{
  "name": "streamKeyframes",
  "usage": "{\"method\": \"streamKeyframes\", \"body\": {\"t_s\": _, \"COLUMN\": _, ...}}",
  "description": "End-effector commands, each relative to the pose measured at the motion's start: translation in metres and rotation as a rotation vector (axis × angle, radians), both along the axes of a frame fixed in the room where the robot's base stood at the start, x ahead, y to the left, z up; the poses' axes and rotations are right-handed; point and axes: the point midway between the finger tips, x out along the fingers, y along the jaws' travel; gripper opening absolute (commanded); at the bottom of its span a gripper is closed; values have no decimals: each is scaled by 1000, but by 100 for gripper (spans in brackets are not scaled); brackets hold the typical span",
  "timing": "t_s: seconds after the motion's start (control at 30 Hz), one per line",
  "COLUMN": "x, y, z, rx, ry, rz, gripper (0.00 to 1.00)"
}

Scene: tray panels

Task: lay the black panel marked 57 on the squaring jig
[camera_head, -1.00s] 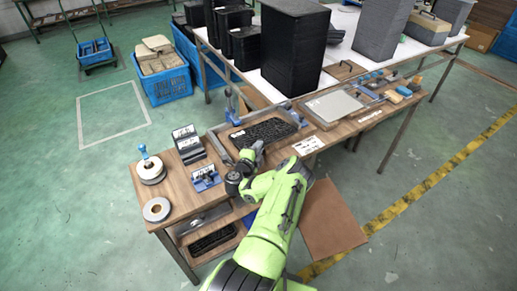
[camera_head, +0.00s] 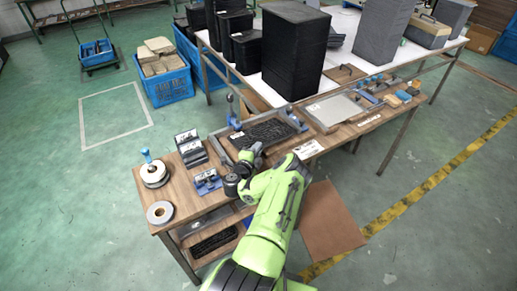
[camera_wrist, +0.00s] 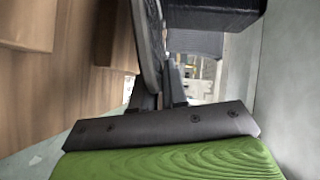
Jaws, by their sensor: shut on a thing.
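A black ribbed panel (camera_head: 264,132) lies over the squaring jig, a grey-framed tray (camera_head: 219,148) on the wooden bench; whether it rests on the jig or hangs just above it I cannot tell. Its number is not readable. My gripper (camera_head: 252,156) is at the panel's near edge. In the wrist view the gripper (camera_wrist: 158,98) is shut on a dark panel seen nearly edge-on (camera_wrist: 148,45). My gripper and wrist hide the near edge of the panel and part of the jig in the head view.
Blue clamps (camera_head: 232,108) stand at the jig's far left side. A grey plate (camera_head: 335,108) lies to the right, tape rolls (camera_head: 160,212) and a small blue fixture (camera_head: 207,181) to the left. Tall black stacks (camera_head: 292,50) stand on the table behind.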

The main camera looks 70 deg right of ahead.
Motion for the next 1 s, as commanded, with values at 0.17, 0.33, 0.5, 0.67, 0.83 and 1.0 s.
{"method": "streamKeyframes", "body": {"t_s": 0.17, "x": -1, "y": 0, "z": 0, "rx": 0, "ry": 0, "rz": -1, "gripper": 0}}
{"method": "streamKeyframes", "body": {"t_s": 0.33, "x": -1, "y": 0, "z": 0, "rx": 0, "ry": 1, "rz": 0, "gripper": 0}}
{"method": "streamKeyframes", "body": {"t_s": 0.5, "x": -1, "y": 0, "z": 0, "rx": 0, "ry": 1, "rz": 0, "gripper": 0}}
{"method": "streamKeyframes", "body": {"t_s": 0.67, "x": -1, "y": 0, "z": 1, "rx": 0, "ry": -1, "rz": -1, "gripper": 0}}
{"method": "streamKeyframes", "body": {"t_s": 0.83, "x": -1, "y": 0, "z": 0, "rx": 0, "ry": 0, "rz": -1, "gripper": 0}}
{"method": "streamKeyframes", "body": {"t_s": 1.0, "x": -1, "y": 0, "z": -4, "rx": 0, "ry": 0, "rz": -1, "gripper": 0}}
